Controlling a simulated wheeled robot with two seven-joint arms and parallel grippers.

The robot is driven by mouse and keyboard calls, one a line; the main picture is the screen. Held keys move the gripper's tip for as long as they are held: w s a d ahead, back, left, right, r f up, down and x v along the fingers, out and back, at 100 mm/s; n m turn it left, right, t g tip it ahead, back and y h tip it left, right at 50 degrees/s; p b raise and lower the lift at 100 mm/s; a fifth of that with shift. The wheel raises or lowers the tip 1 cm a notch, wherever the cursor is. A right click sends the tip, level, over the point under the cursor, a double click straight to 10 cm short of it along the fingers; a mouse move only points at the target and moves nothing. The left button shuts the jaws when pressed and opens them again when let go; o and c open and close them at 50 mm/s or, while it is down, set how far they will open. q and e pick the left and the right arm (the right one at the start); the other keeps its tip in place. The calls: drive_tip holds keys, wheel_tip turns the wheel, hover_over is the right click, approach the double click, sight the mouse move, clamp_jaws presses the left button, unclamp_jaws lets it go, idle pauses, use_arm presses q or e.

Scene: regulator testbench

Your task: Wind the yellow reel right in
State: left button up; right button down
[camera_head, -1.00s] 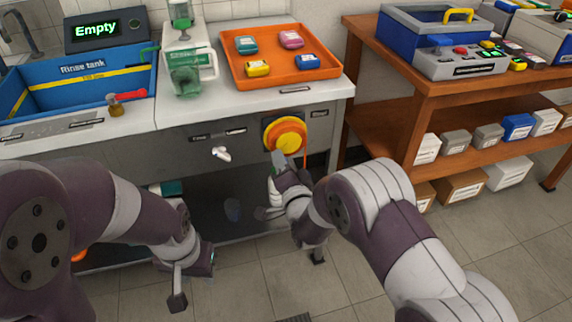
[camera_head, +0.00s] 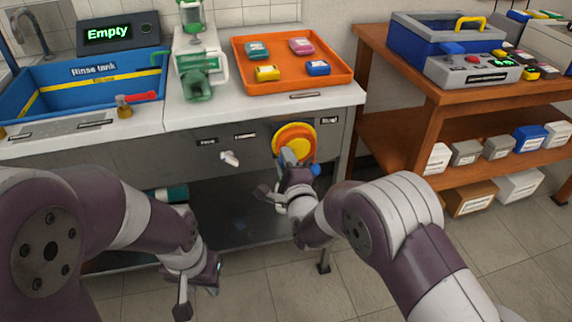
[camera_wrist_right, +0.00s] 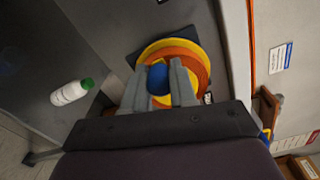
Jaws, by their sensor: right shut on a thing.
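My right gripper (camera_head: 287,156) is at the reel's lower face. Its fingers (camera_wrist_right: 158,88) are closed around a round blue knob (camera_wrist_right: 158,76) in front of the reel, and they hide part of it. In the head view a blue ball (camera_head: 315,169) shows just right of the gripper; I cannot tell whether it is the same piece. My left gripper (camera_head: 199,284) hangs low, empty, its fingers apart.
A white tap-like lever (camera_head: 230,159) sticks out of the panel left of the reel. An orange tray (camera_head: 293,82) with several coloured blocks is on the counter above. A white bottle (camera_wrist_right: 70,93) lies below.

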drive_tip(key=shift+m, duration=0.4)
drive_tip(key=c, duration=0.9)
unclamp_jaws()
drive_tip(key=shift+r, duration=0.1)
drive_tip(key=shift+s, duration=0.1)
drive_tip(key=p+v, duration=0.2)
drive_tip(key=v, duration=1)
drive_tip(key=shift+s, duration=0.25)
drive_tip(key=shift+d, duration=0.15)
